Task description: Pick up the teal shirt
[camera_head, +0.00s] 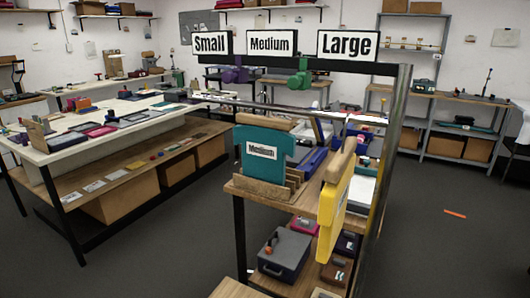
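The teal shirt (257,163) is a flat, upright piece with a white label reading "Medium". It stands at a wooden slotted holder (262,190) on the top of the shelf unit in the middle. A light wooden piece (265,121) shows along its top edge. I cannot tell how the shirt is attached to it. Neither of my grippers shows in the head view.
A yellow flat piece (333,215) hangs at the unit's right side. Signs reading Small (211,43), Medium (271,43) and Large (347,44) stand above a rail. A long white table (110,127) is at left. Open floor (440,240) lies at right.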

